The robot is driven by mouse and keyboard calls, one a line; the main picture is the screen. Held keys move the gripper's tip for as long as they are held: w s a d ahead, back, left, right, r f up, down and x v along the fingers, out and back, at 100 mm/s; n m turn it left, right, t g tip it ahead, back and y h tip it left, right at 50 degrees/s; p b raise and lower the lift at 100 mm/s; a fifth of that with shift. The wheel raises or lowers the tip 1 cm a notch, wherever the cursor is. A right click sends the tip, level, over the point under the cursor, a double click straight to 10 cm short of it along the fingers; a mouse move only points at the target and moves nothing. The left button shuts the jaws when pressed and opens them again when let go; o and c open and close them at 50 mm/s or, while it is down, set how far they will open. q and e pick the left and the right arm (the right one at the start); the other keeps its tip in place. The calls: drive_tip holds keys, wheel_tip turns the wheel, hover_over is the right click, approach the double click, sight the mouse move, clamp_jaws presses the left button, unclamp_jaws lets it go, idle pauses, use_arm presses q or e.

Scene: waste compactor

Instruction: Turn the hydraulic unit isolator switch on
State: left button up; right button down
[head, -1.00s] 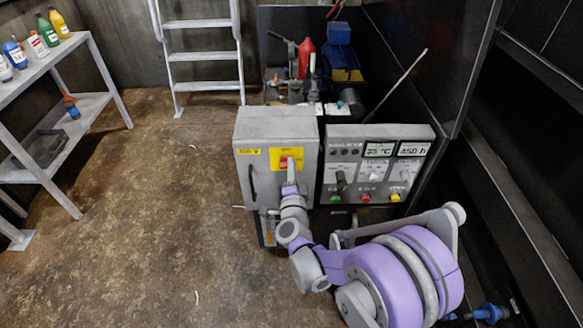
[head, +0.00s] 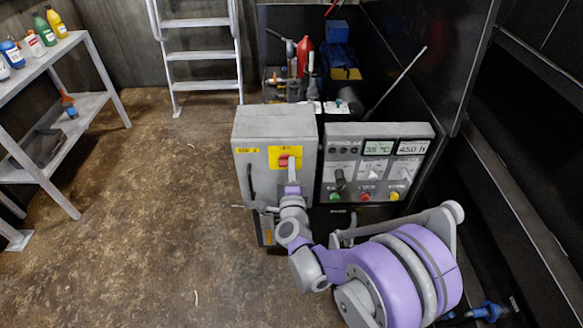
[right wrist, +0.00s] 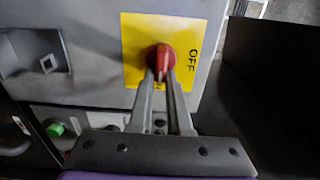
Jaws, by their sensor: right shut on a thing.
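The isolator switch is a red rotary knob (head: 284,161) on a yellow plate (head: 274,152), on the front of a grey cabinet (head: 246,124). In the right wrist view the red knob (right wrist: 161,60) stands on the yellow plate (right wrist: 135,34), with the word OFF running vertically to its right. My right gripper (right wrist: 160,78) has its two fingers closed on the knob's handle. In the head view the same gripper (head: 291,170) reaches the knob from below and partly covers it. My left gripper is not in view.
Right of the cabinet is a control panel (head: 376,135) with displays, a black selector and coloured buttons. A black handle (head: 250,181) is on the cabinet's left side. A shelf (head: 50,60) with bottles stands at the left, a ladder (head: 205,52) behind. Floor on the left is mostly clear.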

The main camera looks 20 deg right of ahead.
drive_tip(key=c, duration=0.9)
unclamp_jaws()
drive_tip(key=shift+o, duration=0.2)
drive_tip(key=v, duration=1)
drive_tip(key=shift+s, duration=0.4)
drive_tip(key=shift+a, duration=0.1)
